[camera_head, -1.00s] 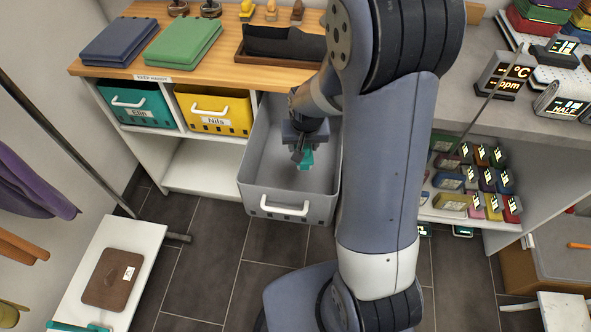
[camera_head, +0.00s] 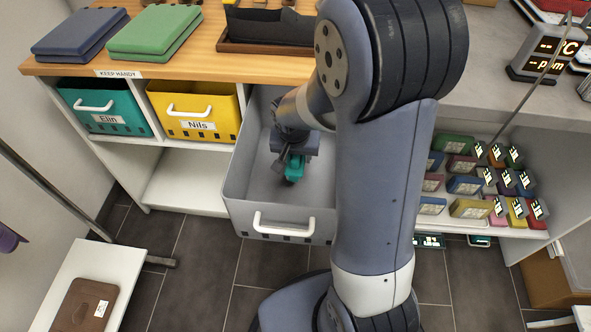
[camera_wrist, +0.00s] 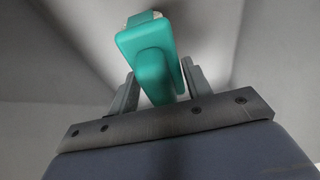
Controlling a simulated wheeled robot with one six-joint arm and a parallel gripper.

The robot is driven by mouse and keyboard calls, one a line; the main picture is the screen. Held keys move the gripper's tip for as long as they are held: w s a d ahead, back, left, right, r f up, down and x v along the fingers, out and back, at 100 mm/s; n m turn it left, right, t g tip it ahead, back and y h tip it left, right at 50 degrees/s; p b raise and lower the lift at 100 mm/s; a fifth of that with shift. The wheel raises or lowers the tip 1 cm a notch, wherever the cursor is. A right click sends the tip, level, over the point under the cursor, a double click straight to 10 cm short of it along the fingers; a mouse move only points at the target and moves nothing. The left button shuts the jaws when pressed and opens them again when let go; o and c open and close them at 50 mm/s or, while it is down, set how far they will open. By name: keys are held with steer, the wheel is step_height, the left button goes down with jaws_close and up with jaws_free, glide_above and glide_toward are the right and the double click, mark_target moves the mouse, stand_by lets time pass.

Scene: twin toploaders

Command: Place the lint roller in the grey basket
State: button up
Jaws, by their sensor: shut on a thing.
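The grey basket (camera_head: 236,204) is pulled out from the shelf unit, with a white handle on its front. My gripper (camera_head: 288,176) is inside the basket's opening, pointing down. It is shut on a teal thing, the lint roller (camera_head: 294,170), of which only a small part shows in the head view. In the wrist view the lint roller's teal handle (camera_wrist: 150,60) sits between the two fingers (camera_wrist: 155,90), with a small pale part at its far end. Plain grey basket walls surround it there. I cannot tell whether the roller touches the basket floor.
A teal basket (camera_head: 105,108) and a yellow basket (camera_head: 195,110) stand on the shelf left of the grey one. A white bench (camera_head: 85,265) stands lower left.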

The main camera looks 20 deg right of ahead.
mark_target(296, 167)
steer(key=shift+f+b, duration=0.55)
steer(key=shift+f, duration=1.8)
steer(key=shift+f, duration=0.15)
steer(key=o, duration=1.1)
steer(key=p+v, duration=0.3)
steer(key=v, duration=0.9)
